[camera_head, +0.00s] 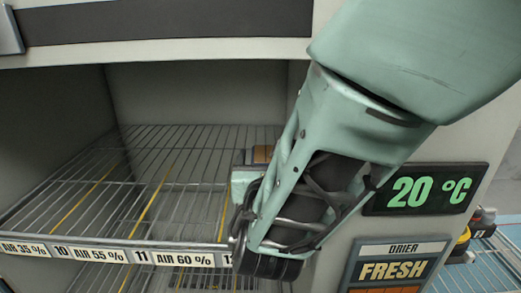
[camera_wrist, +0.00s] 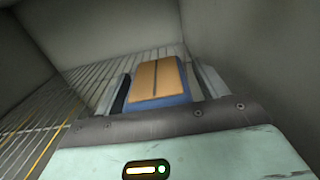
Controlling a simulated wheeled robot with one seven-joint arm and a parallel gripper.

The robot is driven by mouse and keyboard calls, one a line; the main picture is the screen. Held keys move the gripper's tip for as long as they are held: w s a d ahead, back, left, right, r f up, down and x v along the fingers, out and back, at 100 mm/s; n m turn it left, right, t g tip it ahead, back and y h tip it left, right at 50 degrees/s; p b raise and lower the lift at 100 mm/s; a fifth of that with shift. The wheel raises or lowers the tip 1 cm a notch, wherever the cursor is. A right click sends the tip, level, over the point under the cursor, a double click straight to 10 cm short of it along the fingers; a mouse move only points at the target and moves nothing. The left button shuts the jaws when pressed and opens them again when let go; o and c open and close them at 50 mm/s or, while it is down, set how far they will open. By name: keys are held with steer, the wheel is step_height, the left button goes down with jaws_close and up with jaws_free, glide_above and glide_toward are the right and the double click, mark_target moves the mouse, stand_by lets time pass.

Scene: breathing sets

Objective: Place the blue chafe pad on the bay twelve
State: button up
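The blue chafe pad (camera_wrist: 158,83) has blue sides and an orange-brown top with a dark line. In the wrist view it fills the space between the two fingers of my gripper (camera_wrist: 162,88), which looks shut on it. In the head view its orange-brown face (camera_head: 262,154) shows beside a grey finger, behind my wrist; the rest is hidden. Bay twelve (camera_head: 226,259) is at the right end of the wire shelf, its label mostly covered by my wrist. My gripper reaches in over this right end. I cannot tell whether the pad touches the wires.
The wire shelf (camera_head: 150,180) has yellow divider lines and is bare to the left, with labels for bays 10 and 11. A cabinet wall with a 20 °C display (camera_head: 427,190) stands close right of my arm. A rack with small items (camera_head: 482,222) is at the far right.

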steer(key=s+b, duration=0.2)
steer(key=s, duration=0.3)
steer(key=s+b, duration=0.2)
steer(key=s, duration=0.3)
steer(key=shift+s+a, duration=0.2)
steer(key=shift+s, duration=0.2)
steer(key=shift+s+r, duration=0.1)
steer(key=shift+s, duration=0.5)
